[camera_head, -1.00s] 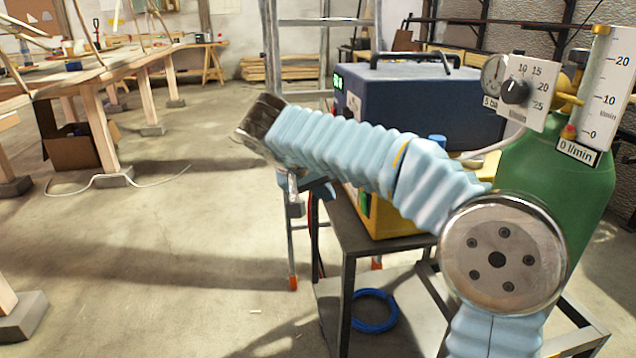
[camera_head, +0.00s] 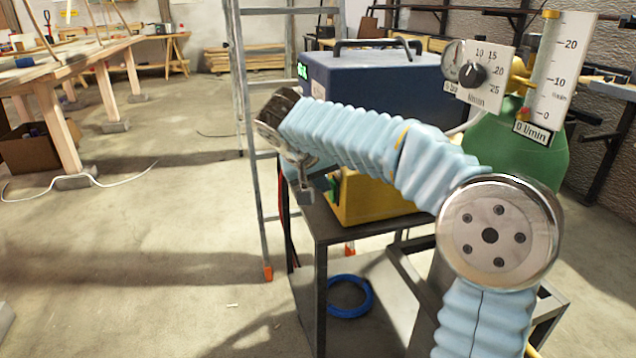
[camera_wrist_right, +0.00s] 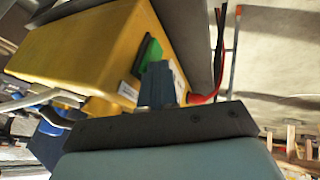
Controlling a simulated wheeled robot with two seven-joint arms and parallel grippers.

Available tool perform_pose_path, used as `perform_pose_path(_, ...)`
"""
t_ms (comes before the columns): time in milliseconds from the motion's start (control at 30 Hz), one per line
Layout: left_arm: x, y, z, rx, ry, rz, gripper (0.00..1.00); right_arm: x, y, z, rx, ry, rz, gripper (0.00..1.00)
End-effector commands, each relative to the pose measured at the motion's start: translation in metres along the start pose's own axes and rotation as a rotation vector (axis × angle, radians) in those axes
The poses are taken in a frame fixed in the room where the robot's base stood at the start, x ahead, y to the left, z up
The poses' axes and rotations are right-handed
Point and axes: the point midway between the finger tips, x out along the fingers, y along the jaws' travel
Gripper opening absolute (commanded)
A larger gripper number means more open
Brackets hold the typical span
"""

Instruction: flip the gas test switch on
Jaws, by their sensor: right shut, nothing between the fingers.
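A dark blue machine (camera_head: 365,85) with a green lit display stands on a yellow unit (camera_head: 372,197) on a dark metal cart. In the right wrist view the yellow unit (camera_wrist_right: 85,55) has a green part (camera_wrist_right: 148,52) beside a white label on one face. I cannot tell whether this green part is the gas test switch, and I see no lettering naming it. My right gripper (camera_head: 305,193) is beside the front of the yellow unit, shut and empty. Its fingers (camera_wrist_right: 163,80) show in front of that face; whether they touch is unclear. My left gripper is out of view.
A green gas cylinder (camera_head: 512,150) with a dial plate (camera_head: 480,75) and flow tube (camera_head: 552,70) stands at right; its label reads 0 l/min. A ladder (camera_head: 243,120) stands behind the cart. A blue coil (camera_head: 350,297) lies below.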

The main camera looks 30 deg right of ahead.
Motion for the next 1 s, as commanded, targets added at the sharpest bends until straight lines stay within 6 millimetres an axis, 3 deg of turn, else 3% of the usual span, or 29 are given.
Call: perform_pose_path(1000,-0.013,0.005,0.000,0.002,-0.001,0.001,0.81,-0.013,0.008,-0.007,0.007,-0.005,-0.011,0.00)
